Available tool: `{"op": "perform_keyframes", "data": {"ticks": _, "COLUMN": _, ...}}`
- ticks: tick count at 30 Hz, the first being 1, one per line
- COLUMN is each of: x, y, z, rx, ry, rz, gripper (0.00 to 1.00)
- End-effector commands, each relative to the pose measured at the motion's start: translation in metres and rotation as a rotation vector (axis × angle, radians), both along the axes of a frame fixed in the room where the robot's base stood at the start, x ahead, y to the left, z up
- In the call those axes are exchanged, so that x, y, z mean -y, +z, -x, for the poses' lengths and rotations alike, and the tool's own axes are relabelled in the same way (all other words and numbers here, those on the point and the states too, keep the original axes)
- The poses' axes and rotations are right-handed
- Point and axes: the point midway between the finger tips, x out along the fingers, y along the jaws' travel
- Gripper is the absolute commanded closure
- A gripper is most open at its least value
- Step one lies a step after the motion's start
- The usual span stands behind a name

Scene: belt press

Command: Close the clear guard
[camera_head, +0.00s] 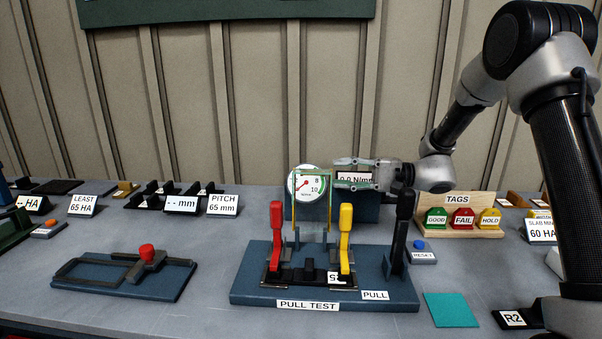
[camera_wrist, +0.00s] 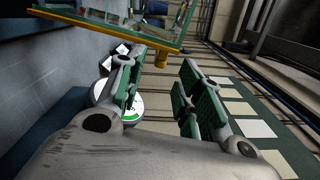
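The clear guard (camera_head: 295,208) is a see-through panel with yellow-green edges. It stands upright over the pull test fixture (camera_head: 250,286), in front of the round dial gauge (camera_head: 303,186). My gripper (camera_head: 350,172) is at the guard's upper right, pointing left, with its fingers apart and nothing between them. In the wrist view, the guard's edge (camera_wrist: 100,27) crosses the top, beyond and to the side of my open fingers (camera_wrist: 162,92). I see no clear contact between the fingers and the guard. The gauge (camera_wrist: 133,112) shows partly behind one finger.
A red lever (camera_head: 276,225) and a yellow lever (camera_head: 345,225) flank the guard. A tall black lever (camera_head: 402,230) stands right of them, below my wrist. A tag rack (camera_head: 459,230) is further right. A blue plate with a red knob (camera_head: 147,252) lies left.

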Motion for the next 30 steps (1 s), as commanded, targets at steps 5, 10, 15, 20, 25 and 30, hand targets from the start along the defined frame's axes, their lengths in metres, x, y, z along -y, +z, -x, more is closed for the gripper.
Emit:
{"op": "perform_keyframes", "data": {"ticks": 5, "x": -0.018, "y": 0.0, "z": 0.001, "rx": 0.001, "ry": 0.003, "rz": -0.001, "gripper": 0.64}}
{"op": "perform_keyframes", "data": {"ticks": 10, "x": -0.048, "y": 0.0, "z": 0.001, "rx": 0.0, "ry": 0.004, "rz": 0.0, "gripper": 0.64}}
{"op": "perform_keyframes", "data": {"ticks": 15, "x": -0.07, "y": 0.0, "z": 0.001, "rx": 0.0, "ry": 0.003, "rz": 0.0, "gripper": 0.64}}
{"op": "perform_keyframes", "data": {"ticks": 20, "x": -0.077, "y": 0.0, "z": 0.0, "rx": -0.001, "ry": 0.0, "rz": 0.0, "gripper": 0.64}}
{"op": "perform_keyframes", "data": {"ticks": 25, "x": -0.077, "y": 0.0, "z": 0.0, "rx": 0.0, "ry": 0.0, "rz": 0.0, "gripper": 0.64}}
{"op": "perform_keyframes", "data": {"ticks": 30, "x": -0.077, "y": 0.0, "z": 0.0, "rx": 0.0, "ry": 0.0, "rz": 0.0, "gripper": 0.88}}
